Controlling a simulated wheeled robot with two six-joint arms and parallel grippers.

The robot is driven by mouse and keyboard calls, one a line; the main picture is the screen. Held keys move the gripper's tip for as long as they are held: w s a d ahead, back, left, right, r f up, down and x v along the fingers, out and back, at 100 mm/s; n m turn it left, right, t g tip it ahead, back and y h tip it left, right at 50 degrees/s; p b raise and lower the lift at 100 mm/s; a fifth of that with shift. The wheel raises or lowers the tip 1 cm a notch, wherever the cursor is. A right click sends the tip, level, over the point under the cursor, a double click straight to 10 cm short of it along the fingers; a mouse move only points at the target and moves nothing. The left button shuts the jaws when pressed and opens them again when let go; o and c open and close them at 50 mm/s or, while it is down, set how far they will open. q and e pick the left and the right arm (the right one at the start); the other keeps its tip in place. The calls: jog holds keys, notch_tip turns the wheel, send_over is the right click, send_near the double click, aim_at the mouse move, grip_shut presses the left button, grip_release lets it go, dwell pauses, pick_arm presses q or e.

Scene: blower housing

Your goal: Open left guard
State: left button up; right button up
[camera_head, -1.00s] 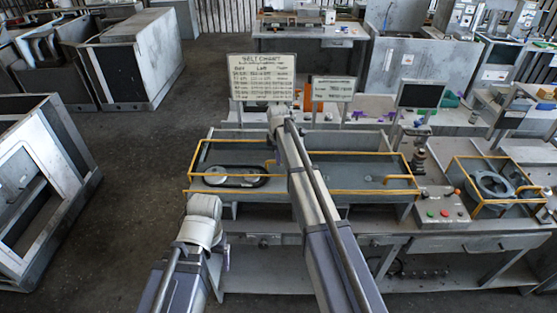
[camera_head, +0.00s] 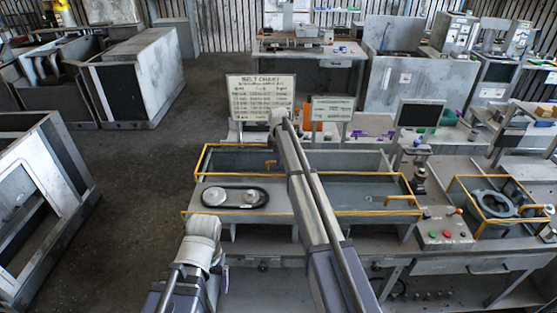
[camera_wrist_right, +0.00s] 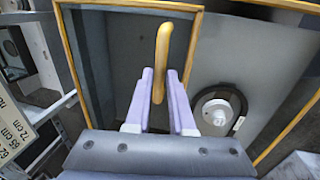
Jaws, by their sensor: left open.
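The left guard (camera_head: 235,160) is a grey panel in a yellow frame on the left of the bench housing. It stands tilted up at the back, and the belt (camera_head: 262,198) and its two pulleys lie uncovered before it. Its yellow handle (camera_head: 270,164) also shows in the right wrist view (camera_wrist_right: 162,45). My right gripper (camera_wrist_right: 160,75) has its two lilac fingers closed around this handle. In the head view that gripper is hidden by my right arm. My left gripper (camera_head: 224,276) shows only as a sliver beside my left arm, low and clear of the guard.
The right guard (camera_head: 375,212) lies flat beside it. Two sign boards (camera_head: 262,97) and a dark monitor (camera_head: 420,115) stand behind. A button box (camera_head: 445,230) and a yellow-framed fixture (camera_head: 497,203) are at right.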

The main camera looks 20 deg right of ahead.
jog(key=o, duration=0.4)
jog(key=shift+c, duration=0.2)
notch_tip(320, 180, up, 8)
jog(key=s+p, duration=0.1)
jog(key=p, duration=0.6)
jog(key=shift+s+a+f+p, duration=0.15)
jog(key=shift+s+a+p, duration=0.1)
jog(key=shift+p, duration=0.1)
